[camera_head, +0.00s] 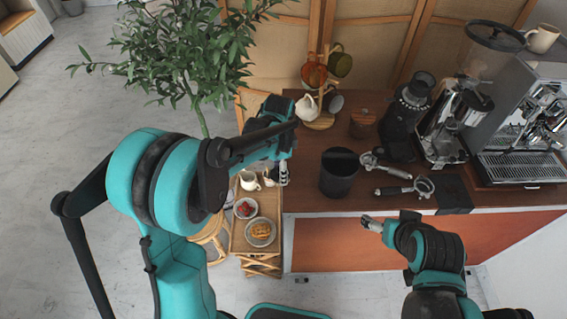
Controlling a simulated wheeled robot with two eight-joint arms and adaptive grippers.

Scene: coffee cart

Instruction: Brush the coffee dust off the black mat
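The black mat (453,194) lies flat on the brown counter, near its front edge and left of the espresso machine. Coffee dust on it is too small to make out. I cannot make out a brush. My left gripper (284,173) is over the counter's left edge, beside the wooden tray stand and well left of the mat; its fingers are small and partly hidden by the arm. My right gripper (369,223) is in front of the counter's front edge, left of and nearer than the mat. It looks empty, but its finger gap is unclear.
A black bin (339,172) and two portafilters (418,187) (381,163) sit left of the mat. Grinders (407,108) and the espresso machine (520,140) stand behind. A mug tree (320,118) is at the back left. A wooden stand (240,232) holds food plates.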

